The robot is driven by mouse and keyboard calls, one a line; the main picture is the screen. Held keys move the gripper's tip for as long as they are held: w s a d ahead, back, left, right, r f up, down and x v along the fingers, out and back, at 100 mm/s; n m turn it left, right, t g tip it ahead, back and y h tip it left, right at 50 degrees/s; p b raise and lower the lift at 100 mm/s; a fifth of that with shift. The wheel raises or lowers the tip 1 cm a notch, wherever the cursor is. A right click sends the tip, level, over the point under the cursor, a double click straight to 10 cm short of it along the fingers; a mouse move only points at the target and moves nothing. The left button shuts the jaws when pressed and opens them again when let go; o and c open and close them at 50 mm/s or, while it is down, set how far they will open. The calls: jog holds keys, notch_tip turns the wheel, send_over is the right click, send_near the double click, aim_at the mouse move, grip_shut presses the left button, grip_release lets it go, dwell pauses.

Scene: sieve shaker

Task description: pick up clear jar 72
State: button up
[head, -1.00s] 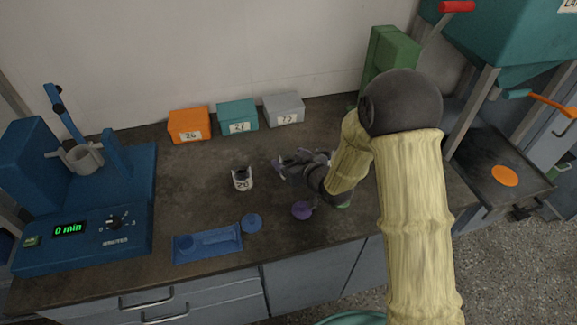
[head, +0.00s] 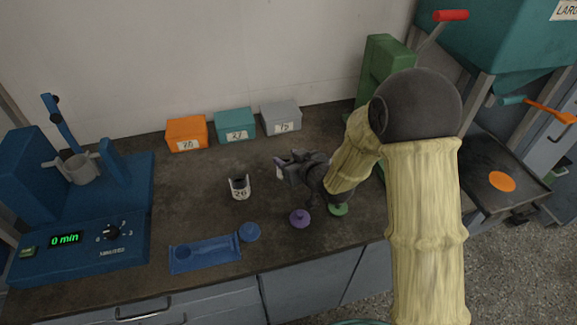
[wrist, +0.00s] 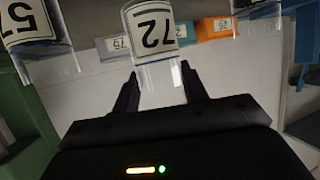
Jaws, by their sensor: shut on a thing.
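Clear jar 72 (wrist: 158,42) stands between my fingers in the wrist view, with its black number on a white label upside down in the picture. My gripper (wrist: 158,80) is shut on it, one finger on each side. In the head view my gripper (head: 284,165) is over the middle of the bench, and the jar is mostly hidden by it. I cannot tell whether the jar's base touches the bench.
Another clear jar, labelled 57 (wrist: 30,40), is close at left in the wrist view. A jar (head: 240,187) stands left of my gripper. Purple (head: 300,218), green (head: 338,209) and blue (head: 249,232) lids lie in front. Orange (head: 187,133), teal (head: 235,124) and grey (head: 281,117) boxes line the back.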

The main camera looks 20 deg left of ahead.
notch_tip(320, 180, up, 6)
jog(key=shift+r, duration=0.2)
jog(key=shift+p, duration=0.75)
notch_tip(320, 180, down, 4)
jog(key=p, duration=1.3)
jog(key=shift+r, duration=0.15)
jog(key=shift+f, duration=0.25)
jog(key=shift+f+b, duration=0.8)
jog(key=shift+f, duration=0.6)
